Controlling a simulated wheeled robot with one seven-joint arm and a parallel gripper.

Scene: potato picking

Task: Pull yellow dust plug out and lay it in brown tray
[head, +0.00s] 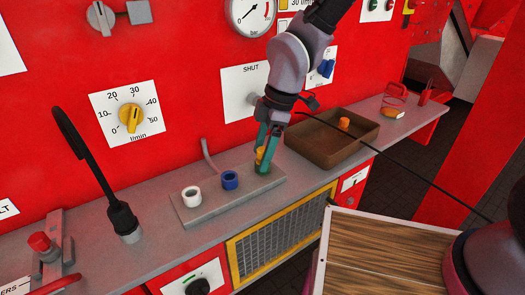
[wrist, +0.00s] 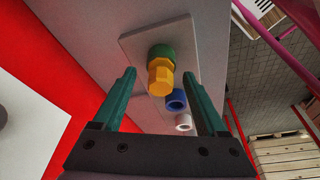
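The yellow dust plug (wrist: 161,77) is a faceted yellow piece sitting on a green socket (wrist: 162,52) on a grey plate (head: 200,212). In the head view the plug (head: 259,155) is partly hidden by my fingers. My gripper (head: 268,150) points down over this end of the plate. In the wrist view my gripper (wrist: 158,74) has its two teal fingers wide apart, one on each side of the plug, with gaps to it. The brown tray (head: 325,155) stands on the shelf to the right of the plate. A small orange piece (head: 344,123) is in it.
A blue socket (head: 230,181) and a white socket (head: 191,196) stand on the same plate. A thin bent rod (head: 209,158) rises behind the blue one. A black gooseneck (head: 95,170) stands to the left. A red padlock-like object (head: 394,98) lies beyond the tray.

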